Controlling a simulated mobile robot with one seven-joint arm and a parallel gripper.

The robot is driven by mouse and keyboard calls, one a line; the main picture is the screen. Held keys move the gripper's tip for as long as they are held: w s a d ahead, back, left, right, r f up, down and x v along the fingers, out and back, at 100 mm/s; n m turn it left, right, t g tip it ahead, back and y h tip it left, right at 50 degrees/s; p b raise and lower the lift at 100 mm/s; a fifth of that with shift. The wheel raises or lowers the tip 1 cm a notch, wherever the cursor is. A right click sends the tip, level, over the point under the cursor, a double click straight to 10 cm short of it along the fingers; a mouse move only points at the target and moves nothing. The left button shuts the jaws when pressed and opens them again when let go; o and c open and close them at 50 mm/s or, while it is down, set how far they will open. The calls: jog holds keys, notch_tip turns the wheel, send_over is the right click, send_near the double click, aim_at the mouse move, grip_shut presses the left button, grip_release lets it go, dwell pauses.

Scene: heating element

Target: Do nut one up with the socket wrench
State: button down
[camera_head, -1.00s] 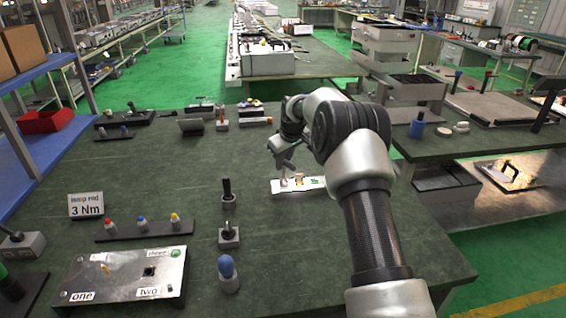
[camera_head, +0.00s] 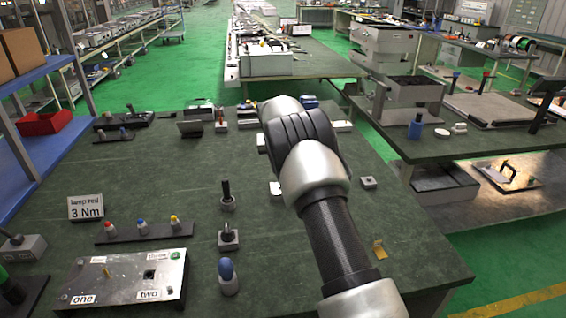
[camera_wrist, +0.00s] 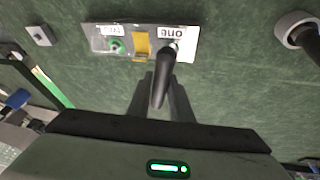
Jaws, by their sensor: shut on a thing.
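In the wrist view, my gripper (camera_wrist: 161,88) is shut on a black-handled tool with a silver end (camera_wrist: 163,75), which looks like the socket wrench. The tool's silver end is at the plate (camera_wrist: 126,29), beside the label "one" (camera_wrist: 168,31). The tool's end covers that spot, so nut one is hidden and I cannot tell whether the socket is seated on it. The plate also bears a yellow piece, a green round part and a second label. In the head view my arm hides the gripper, the tool and most of the plate.
In the head view, another plate (camera_head: 125,275) labelled "one" and "two" lies front left. Near it stand a blue-topped tool (camera_head: 228,272), black-handled tools and a "3 Nm" sign (camera_head: 86,207). A grey block (camera_head: 368,183) and a yellow piece (camera_head: 379,250) lie right of my arm.

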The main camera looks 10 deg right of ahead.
jog(key=shift+f, duration=0.1)
jog(key=m+h+p, duration=0.1)
jog(key=m, duration=0.1)
jog(key=shift+s+m+g, duration=0.1)
jog(key=shift+m+g, duration=0.2)
jog(key=shift+m+p, duration=0.65)
jog(key=shift+m, duration=0.15)
jog(key=shift+r+p, duration=0.55)
jog(key=shift+r, duration=0.65)
jog(key=shift+f+n+b, duration=0.1)
jog(key=shift+n+b, duration=0.2)
